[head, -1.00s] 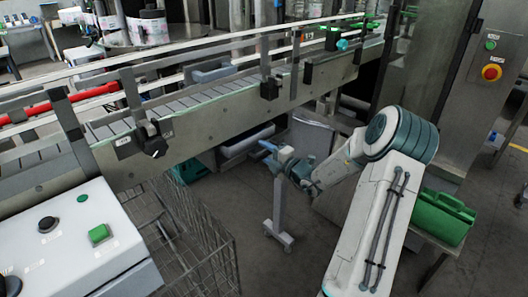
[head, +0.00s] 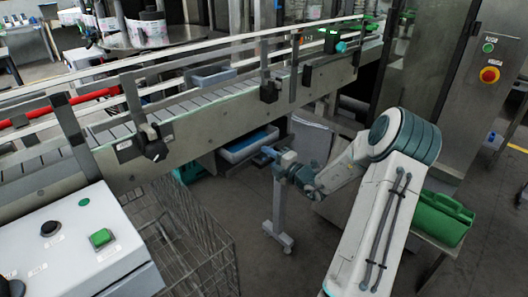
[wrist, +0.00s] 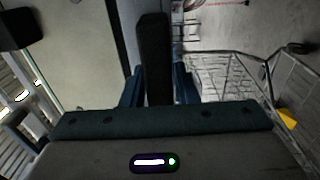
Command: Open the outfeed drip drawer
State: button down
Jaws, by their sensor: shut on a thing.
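The outfeed drip drawer (head: 248,146) is under the conveyor in the head view. It stands out from below the frame, and its pale blue inside shows. My gripper (head: 268,152) is at the drawer's right front end, low beside the conveyor. In the wrist view my gripper (wrist: 156,88) has its blue fingers on both sides of a dark upright bar, which looks like the drawer handle (wrist: 153,50). The fingers are shut on it. The exact contact is hidden by the bar and the gripper body.
A wire basket cart (head: 190,235) stands left of my arm, and it also shows in the wrist view (wrist: 225,75). The conveyor side rail (head: 215,132) runs above the drawer. A green container (head: 440,217) is at the right. Bare floor lies in front of the drawer.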

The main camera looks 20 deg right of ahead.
jog(key=p+v, duration=0.7)
jog(key=v, duration=1)
jog(key=shift+s, duration=0.3)
jog(key=c, duration=1.3)
grip_release()
jog(key=shift+d, duration=0.1)
jog(key=b+v, duration=0.1)
jog(key=v, duration=1.2)
jog(key=shift+s+d, duration=0.1)
jog(key=shift+s, duration=0.25)
